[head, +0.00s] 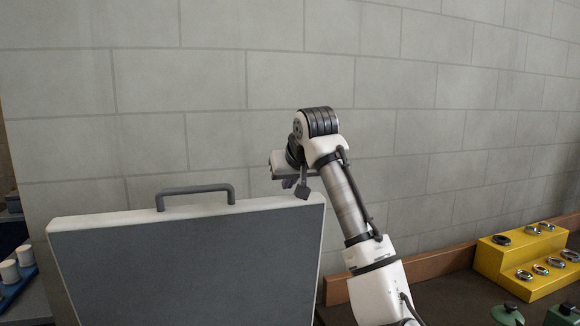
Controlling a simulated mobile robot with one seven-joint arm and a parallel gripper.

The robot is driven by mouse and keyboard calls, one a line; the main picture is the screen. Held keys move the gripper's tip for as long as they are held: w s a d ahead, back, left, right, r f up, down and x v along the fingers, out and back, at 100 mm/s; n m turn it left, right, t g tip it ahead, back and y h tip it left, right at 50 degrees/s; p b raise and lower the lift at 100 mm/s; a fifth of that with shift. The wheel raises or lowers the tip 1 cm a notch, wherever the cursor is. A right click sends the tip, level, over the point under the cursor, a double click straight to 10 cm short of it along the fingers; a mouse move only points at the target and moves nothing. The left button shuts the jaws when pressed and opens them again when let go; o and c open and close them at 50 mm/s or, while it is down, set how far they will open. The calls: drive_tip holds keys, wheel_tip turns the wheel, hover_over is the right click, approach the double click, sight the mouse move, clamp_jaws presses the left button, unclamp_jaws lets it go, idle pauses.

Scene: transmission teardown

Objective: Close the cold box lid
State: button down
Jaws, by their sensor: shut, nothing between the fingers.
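The cold box lid (190,262) stands raised and nearly upright at the lower left, with a dark grey panel face and a white rim. A grey handle (196,190) sits on its top edge. The box body is below the picture. My gripper (298,190) points down by the lid's top right corner. It is shut and empty, with its dark fingertips close to the top edge. I cannot tell whether they touch the rim or are behind it.
A yellow stepped rack (490,266) with several metal rings stands on the dark bench at the right. Green parts (507,313) are in front of it. A blue tray (18,284) with white cylinders is at the far left. A grey block wall (420,90) closes the back.

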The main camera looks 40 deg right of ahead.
drive_tip(key=shift+s+a, duration=0.35)
drive_tip(key=shift+s, duration=0.5)
drive_tip(key=shift+s+a+f, duration=0.2)
drive_tip(key=shift+s, duration=0.1)
